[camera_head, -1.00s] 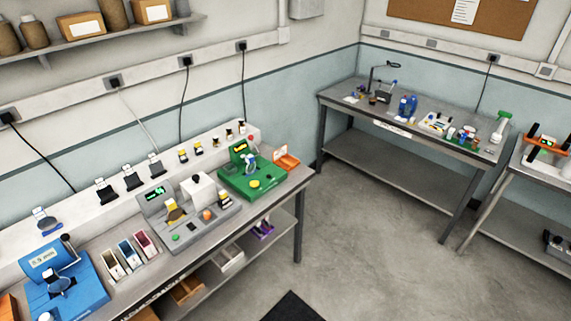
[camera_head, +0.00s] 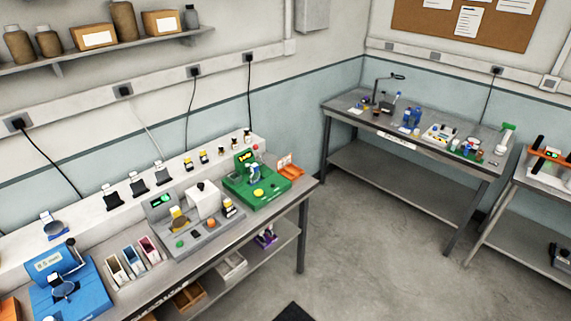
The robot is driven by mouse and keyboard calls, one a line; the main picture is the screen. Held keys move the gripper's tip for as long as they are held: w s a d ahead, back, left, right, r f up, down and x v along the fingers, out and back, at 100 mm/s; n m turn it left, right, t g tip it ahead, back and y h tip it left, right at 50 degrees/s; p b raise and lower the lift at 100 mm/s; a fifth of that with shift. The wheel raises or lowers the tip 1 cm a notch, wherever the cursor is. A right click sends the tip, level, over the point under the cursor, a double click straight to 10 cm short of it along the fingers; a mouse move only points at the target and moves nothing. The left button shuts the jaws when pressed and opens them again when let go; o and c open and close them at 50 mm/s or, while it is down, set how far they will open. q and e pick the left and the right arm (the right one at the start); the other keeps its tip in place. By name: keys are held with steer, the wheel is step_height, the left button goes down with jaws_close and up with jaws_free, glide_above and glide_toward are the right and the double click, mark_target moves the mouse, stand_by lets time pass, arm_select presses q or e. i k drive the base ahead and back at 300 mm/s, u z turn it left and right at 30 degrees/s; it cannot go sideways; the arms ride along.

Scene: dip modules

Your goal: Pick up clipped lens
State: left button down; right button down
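A round dark lens with a clip at its top (camera_head: 52,226) stands on the white ledge at the left, behind the blue device (camera_head: 75,300). A similar dark lens in a clip (camera_head: 64,287) is at the front of the blue device. A yellow lens (camera_head: 180,221) is at the grey device (camera_head: 190,243). I cannot tell which of these is the task's clipped lens. Black clips (camera_head: 113,197) without a visible lens stand along the ledge. Neither of my grippers is in view.
The near bench also holds three narrow bins (camera_head: 133,260), a green device (camera_head: 258,195) and an orange tray (camera_head: 290,168). A second bench (camera_head: 345,106) stands at the back with bottles and tools. Grey floor (camera_head: 370,265) is open between benches, with a black mat (camera_head: 295,312).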

mark_target(55, 281)
steer(key=u, duration=2.75)
